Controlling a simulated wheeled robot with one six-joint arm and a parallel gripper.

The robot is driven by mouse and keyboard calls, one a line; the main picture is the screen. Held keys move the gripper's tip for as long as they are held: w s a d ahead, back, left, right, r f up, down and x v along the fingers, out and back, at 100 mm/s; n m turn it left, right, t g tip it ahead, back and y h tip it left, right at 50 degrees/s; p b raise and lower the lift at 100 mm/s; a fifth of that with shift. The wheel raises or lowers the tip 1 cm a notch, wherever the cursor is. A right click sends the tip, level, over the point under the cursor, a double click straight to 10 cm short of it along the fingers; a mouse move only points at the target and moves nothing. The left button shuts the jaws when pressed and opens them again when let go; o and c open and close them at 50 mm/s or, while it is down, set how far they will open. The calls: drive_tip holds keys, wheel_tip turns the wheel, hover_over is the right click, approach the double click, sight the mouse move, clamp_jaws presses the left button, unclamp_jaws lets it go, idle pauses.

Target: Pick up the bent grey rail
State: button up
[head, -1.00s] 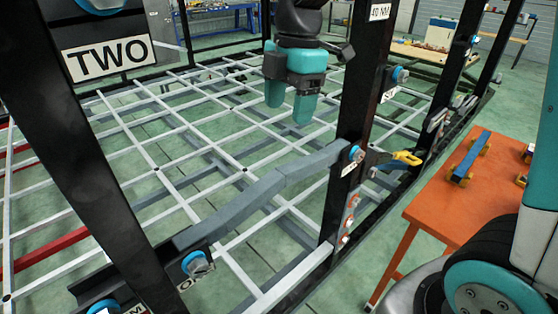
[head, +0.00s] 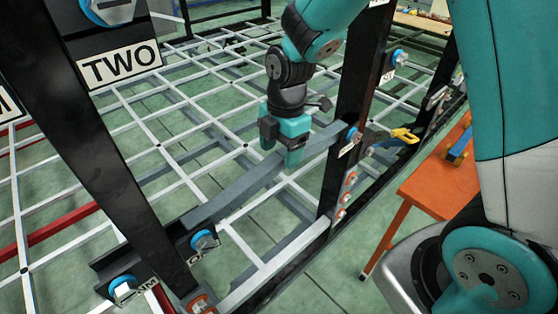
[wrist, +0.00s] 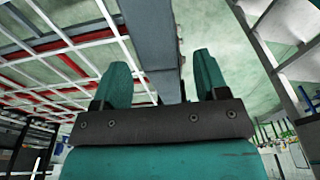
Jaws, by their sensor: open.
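The bent grey rail (head: 243,190) spans between two black uprights in the head view, its right end by the blue bolt on the right upright and its left end at the bracket on the left. My gripper (head: 284,150) is over the right half of the rail, with one teal finger in front of it. In the wrist view the grey rail (wrist: 153,45) runs between the two open, teal fingers of my gripper (wrist: 160,85), with gaps on both sides. The far finger is partly hidden in the head view.
A black upright (head: 352,120) with bolts stands close right of my gripper. Another black upright (head: 90,150) stands at left. A white grid (head: 150,165) lies below the rail. A yellow-handled clamp (head: 400,135) sits near an orange table (head: 440,185).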

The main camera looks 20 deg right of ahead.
sight(279, 154)
drive_tip(key=shift+s+a+f+p, duration=0.1)
drive_tip(key=shift+a+f+p, duration=0.1)
drive_tip(key=shift+f, duration=0.65)
drive_tip(key=shift+a+f+p, duration=0.1)
drive_tip(key=shift+f+p, duration=0.1)
drive_tip(key=shift+f, duration=0.6)
clamp_jaws()
drive_tip(key=shift+r, duration=0.15)
